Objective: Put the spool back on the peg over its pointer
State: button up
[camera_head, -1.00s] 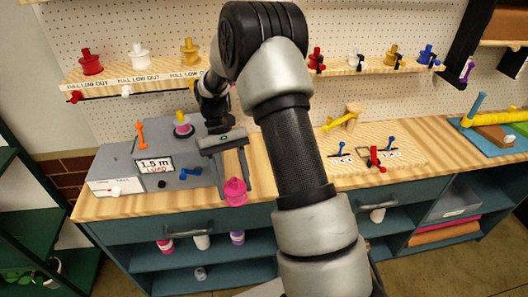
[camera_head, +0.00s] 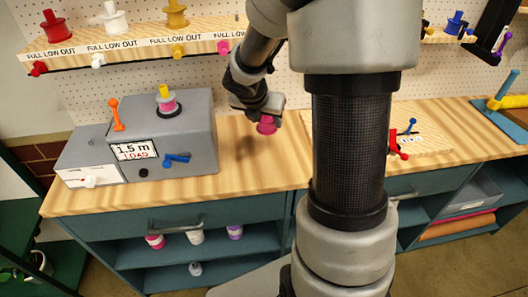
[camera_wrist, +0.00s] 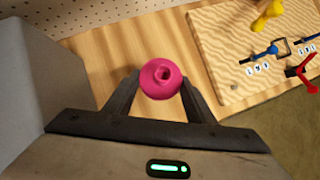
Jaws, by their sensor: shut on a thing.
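My gripper (camera_wrist: 161,95) is shut on a pink spool (camera_wrist: 158,78), seen end-on between the two fingers in the wrist view. In the head view the spool (camera_head: 267,125) hangs under the gripper, above the wooden counter, right of the grey machine. A pink pointer (camera_head: 223,47) shows on the front edge of the shelf (camera_head: 130,47), to the right of the yellow pointer (camera_head: 178,51). No spool shows above the pink pointer; my arm hides the shelf just right of it.
Red (camera_head: 55,26), white (camera_head: 114,19) and yellow (camera_head: 176,14) spools stand on the shelf. The grey machine (camera_head: 195,125) carries a yellow-topped piece (camera_head: 166,98) and an orange lever (camera_head: 116,115). The counter (camera_head: 235,155) right of the machine is clear. A board with levers (camera_head: 433,140) lies further right.

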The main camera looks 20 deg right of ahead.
jog(key=shift+f+n, duration=0.2)
jog(key=shift+n, duration=0.2)
jog(key=shift+y, duration=0.3)
notch_tip(320, 180, down, 10)
jog(key=b, duration=0.6)
jog(key=shift+w+a+r, duration=0.1)
jog(key=shift+r, duration=0.1)
jog(key=shift+f+b, duration=0.2)
jog(key=shift+b, duration=0.15)
jog(key=o, duration=1.2)
jog(key=shift+c, duration=0.2)
jog(key=shift+r, duration=0.1)
